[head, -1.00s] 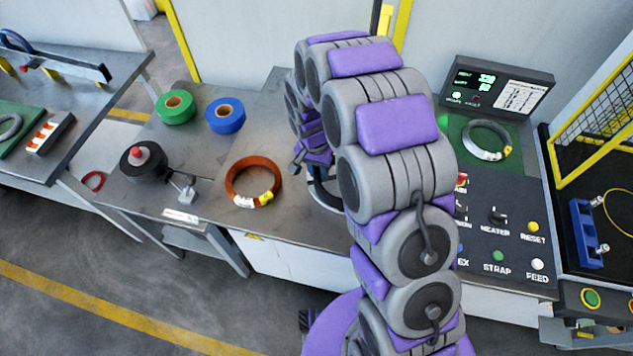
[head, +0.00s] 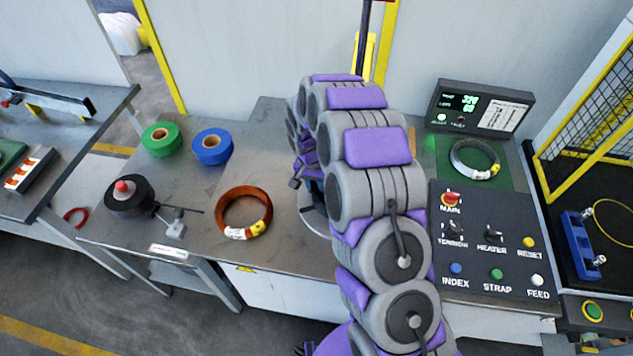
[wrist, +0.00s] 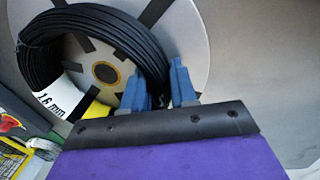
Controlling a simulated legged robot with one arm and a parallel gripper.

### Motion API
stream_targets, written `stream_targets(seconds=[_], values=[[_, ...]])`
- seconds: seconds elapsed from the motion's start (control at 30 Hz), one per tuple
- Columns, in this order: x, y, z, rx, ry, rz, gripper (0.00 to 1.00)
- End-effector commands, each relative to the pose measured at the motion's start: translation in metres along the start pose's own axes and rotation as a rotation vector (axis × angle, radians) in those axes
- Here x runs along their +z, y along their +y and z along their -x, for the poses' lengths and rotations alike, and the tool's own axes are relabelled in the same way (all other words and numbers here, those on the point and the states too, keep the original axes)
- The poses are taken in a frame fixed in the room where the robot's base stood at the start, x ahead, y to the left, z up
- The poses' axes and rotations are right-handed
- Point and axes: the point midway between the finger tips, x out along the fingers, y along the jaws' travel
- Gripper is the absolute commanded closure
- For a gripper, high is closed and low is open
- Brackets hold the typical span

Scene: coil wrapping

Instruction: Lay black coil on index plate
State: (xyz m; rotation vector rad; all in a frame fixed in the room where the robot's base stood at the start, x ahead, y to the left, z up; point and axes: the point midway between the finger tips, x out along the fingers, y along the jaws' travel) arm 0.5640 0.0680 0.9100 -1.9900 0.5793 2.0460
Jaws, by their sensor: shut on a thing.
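I cannot tell whether the coil rests fully on the plate. My gripper (wrist: 157,66), with blue fingers, is shut on the right side of the coil.
An orange coil (head: 243,212) lies left of the plate. Green tape (head: 161,140), blue tape (head: 212,146) and a black spool (head: 130,196) stand farther left. A button panel (head: 490,240) and a grey coil (head: 475,158) on a green mat are right of my arm.

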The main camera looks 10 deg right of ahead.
Motion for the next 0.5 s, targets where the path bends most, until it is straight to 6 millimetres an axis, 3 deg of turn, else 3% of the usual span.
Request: stream_targets(seconds=[0.2,0.23,0.5], values=[[-0.0022,0.0025,-0.0001,-0.005,0.001,-0.001,1.0],[-0.0021,0.0024,-0.0003,-0.005,0.0,-0.002,0.71],[-0.0007,-0.0004,-0.0009,-0.001,0.0,-0.001,0.47]])
